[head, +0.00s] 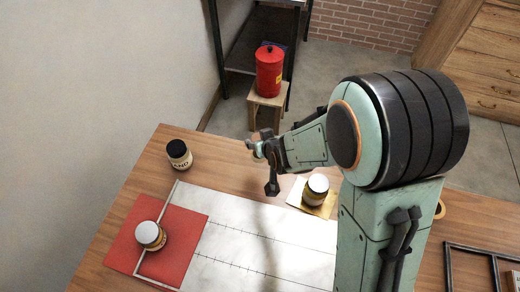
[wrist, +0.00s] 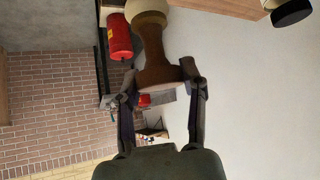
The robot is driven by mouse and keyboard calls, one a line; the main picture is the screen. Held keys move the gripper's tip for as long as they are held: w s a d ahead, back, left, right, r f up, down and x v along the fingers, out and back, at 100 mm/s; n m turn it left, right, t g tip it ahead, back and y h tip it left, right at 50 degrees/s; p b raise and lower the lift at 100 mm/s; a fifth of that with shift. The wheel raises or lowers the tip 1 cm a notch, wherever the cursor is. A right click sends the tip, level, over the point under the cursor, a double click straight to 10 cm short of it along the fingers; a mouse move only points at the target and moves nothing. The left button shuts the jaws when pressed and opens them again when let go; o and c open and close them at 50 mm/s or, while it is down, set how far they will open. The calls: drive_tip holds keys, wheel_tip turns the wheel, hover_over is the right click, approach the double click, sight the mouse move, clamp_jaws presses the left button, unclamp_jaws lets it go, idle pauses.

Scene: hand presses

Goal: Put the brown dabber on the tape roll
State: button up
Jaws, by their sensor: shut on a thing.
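The brown dabber (wrist: 153,60), a turned wooden piece with a paler rounded end, is between the two fingers of my gripper (wrist: 161,84) in the wrist view. The fingers are shut on its wide end, and its pale end points away from my gripper. In the head view my gripper (head: 264,164) is above the far side of the table, and the dabber is mostly hidden there. A tan, rounded piece (head: 440,210) shows behind my arm at the right; it may be the tape roll, but most of it is hidden.
A black-lidded jar (head: 179,154) stands at the table's far left. A white-lidded jar (head: 150,236) stands on a red mat (head: 186,262), another (head: 316,188) on a small card. A lined white sheet (head: 262,238) lies mid-table. A red can (head: 269,72) stands beyond the table. A dark frame (head: 470,255) lies at right.

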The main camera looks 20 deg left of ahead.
drive_tip(key=shift+r, duration=1)
drive_tip(key=w+d+m+h, duration=0.3)
drive_tip(key=d, duration=0.6)
drive_tip(key=w+d+m+t+h, duration=0.15)
drive_tip(key=d+m, duration=0.25)
drive_tip(key=d, duration=0.5)
drive_tip(key=w+d+m+h, duration=0.3)
drive_tip(key=d, duration=0.7)
drive_tip(key=s+d+m+g+h, duration=0.1)
drive_tip(key=s+d+m+h, duration=0.15)
drive_tip(key=d, duration=0.75)
drive_tip(key=s+d+m+g+h, duration=0.1)
drive_tip(key=s+d+m+h, duration=0.2)
drive_tip(key=d, duration=0.6)
drive_tip(key=shift+m+y, duration=0.25)
drive_tip(key=shift+y, duration=0.35)
drive_tip(key=f, duration=0.2)
drive_tip(key=s+f, duration=0.1)
drive_tip(key=f, duration=0.2)
drive_tip(key=s+d+f, duration=0.1)
drive_tip(key=f, duration=0.2)
drive_tip(key=shift+f, duration=0.25)
